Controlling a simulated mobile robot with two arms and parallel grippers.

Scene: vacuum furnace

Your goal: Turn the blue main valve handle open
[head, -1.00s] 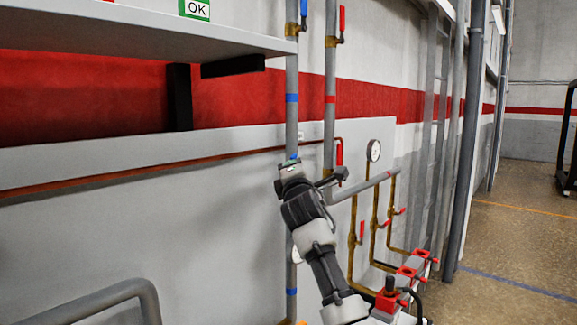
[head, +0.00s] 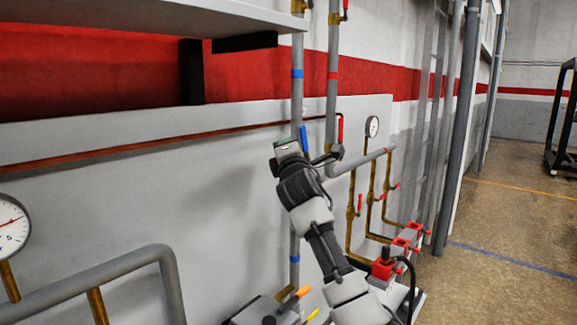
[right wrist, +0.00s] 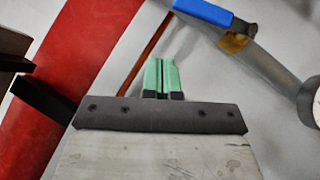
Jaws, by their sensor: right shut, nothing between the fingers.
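The blue valve handle (head: 304,138) sits on the left grey vertical pipe, roughly upright, just right of and partly behind my right gripper. In the right wrist view the blue handle (right wrist: 205,12) is at the top, on a brass fitting, beyond and to the right of the fingertips. My right gripper (right wrist: 162,78) shows its green fingers together, with nothing between them and apart from the handle. In the head view my right gripper (head: 286,147) is in front of the wall panel; its fingers are hidden by the wrist. My left gripper is out of view.
A red handle (head: 340,128) is on the pipe to the right. A copper line (head: 150,148) runs along the panel. Brass branches with red handles (head: 360,203) and a gauge (head: 372,126) are farther right. A shelf (head: 150,15) overhangs upper left. A bent grey pipe (head: 90,285) is lower left.

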